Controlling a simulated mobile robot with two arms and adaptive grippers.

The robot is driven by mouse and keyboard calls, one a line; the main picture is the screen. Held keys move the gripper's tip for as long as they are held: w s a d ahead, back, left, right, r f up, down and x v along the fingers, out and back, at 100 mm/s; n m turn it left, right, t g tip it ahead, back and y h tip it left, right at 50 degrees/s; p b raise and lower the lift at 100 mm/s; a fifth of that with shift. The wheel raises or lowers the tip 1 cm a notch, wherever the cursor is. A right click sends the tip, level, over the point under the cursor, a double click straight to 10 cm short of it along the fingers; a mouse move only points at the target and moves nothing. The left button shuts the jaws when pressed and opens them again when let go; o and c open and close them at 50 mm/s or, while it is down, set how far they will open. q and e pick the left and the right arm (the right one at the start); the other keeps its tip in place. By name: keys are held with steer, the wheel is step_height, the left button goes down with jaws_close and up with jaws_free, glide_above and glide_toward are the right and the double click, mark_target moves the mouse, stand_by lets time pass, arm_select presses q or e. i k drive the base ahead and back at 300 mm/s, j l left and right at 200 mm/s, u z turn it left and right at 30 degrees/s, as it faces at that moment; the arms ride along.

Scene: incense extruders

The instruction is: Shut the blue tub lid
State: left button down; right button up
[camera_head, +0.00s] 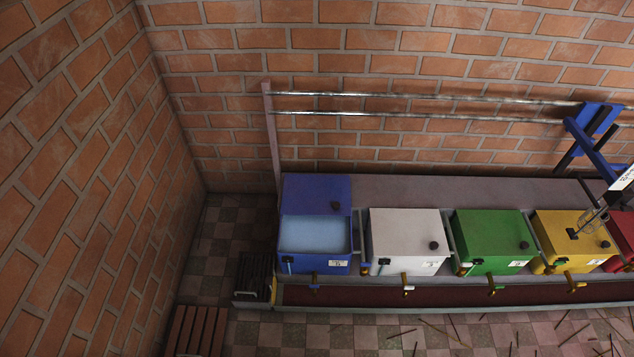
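The blue tub (316,263) stands at the left end of a row of tubs. Its blue lid (312,190) is raised at the back, so the tub is open and its pale blue inside (314,234) shows. A dark knob (335,206) sits on the lid near its right edge. What appears to be my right gripper (588,226) is over the yellow tub at the far right, well away from the blue tub. It is small and thin here, and whether it is open or shut is unclear. My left gripper is not in view.
White (405,230), green (488,231) and yellow (562,223) tubs with lids down stand to the right; a red tub (622,232) is partly cut off. Metal rails (420,105) run behind, with a blue frame (598,118) at right. Thin sticks (440,331) litter the floor.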

mark_target(322, 195)
steer(key=i+l+u, duration=0.2)
steer(key=i+u, duration=0.15)
steer(key=u, duration=0.15)
steer(key=i+l+u, duration=0.3)
steer(key=u, duration=0.15)
